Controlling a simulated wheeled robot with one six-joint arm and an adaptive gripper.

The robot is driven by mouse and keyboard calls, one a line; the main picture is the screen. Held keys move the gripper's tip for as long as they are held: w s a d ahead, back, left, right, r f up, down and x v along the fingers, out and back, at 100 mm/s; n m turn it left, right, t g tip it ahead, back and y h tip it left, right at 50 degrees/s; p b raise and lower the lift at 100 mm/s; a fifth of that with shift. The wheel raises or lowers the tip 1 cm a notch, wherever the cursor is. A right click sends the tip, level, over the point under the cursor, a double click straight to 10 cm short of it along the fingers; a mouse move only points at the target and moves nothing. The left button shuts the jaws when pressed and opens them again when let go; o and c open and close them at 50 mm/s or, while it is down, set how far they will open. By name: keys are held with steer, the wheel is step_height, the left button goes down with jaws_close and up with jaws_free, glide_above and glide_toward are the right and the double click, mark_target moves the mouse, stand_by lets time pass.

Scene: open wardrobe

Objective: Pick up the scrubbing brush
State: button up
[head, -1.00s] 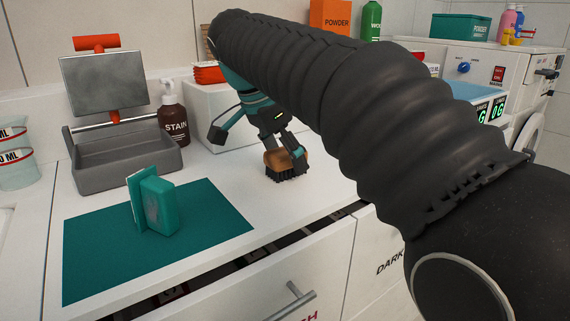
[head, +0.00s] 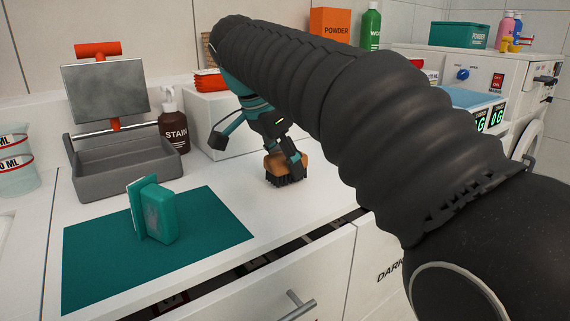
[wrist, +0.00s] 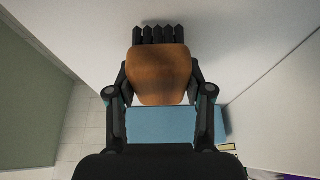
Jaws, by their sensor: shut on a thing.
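The scrubbing brush (head: 286,169), with a brown wooden body and dark bristles, is at the white counter right of the green mat. Its bristles point down in the head view; I cannot tell whether they touch the counter. My gripper (head: 291,160) comes down on it from above. In the wrist view the brush (wrist: 160,75) sits between the two dark fingers of my gripper (wrist: 160,85), one along each side, shut on it. My arm hides part of the counter behind.
A green mat (head: 100,255) bears a teal sponge-like block (head: 160,215). A grey caddy (head: 125,170) and brown STAIN bottle (head: 173,128) stand behind. A white box (head: 200,120) is close behind my gripper. An open drawer (head: 270,285) juts out in front.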

steer(key=r, duration=0.2)
steer(key=d+r, duration=0.1)
steer(key=r, duration=0.1)
steer(key=shift+s+r+p, duration=0.1)
steer(key=shift+s+p, duration=0.05)
steer(key=shift+p, duration=0.15)
steer(key=s+d+r, duration=0.3)
steer(key=d+r, duration=0.3)
steer(key=d, duration=0.4)
steer(key=shift+d, duration=0.15)
steer(key=shift+r, duration=0.1)
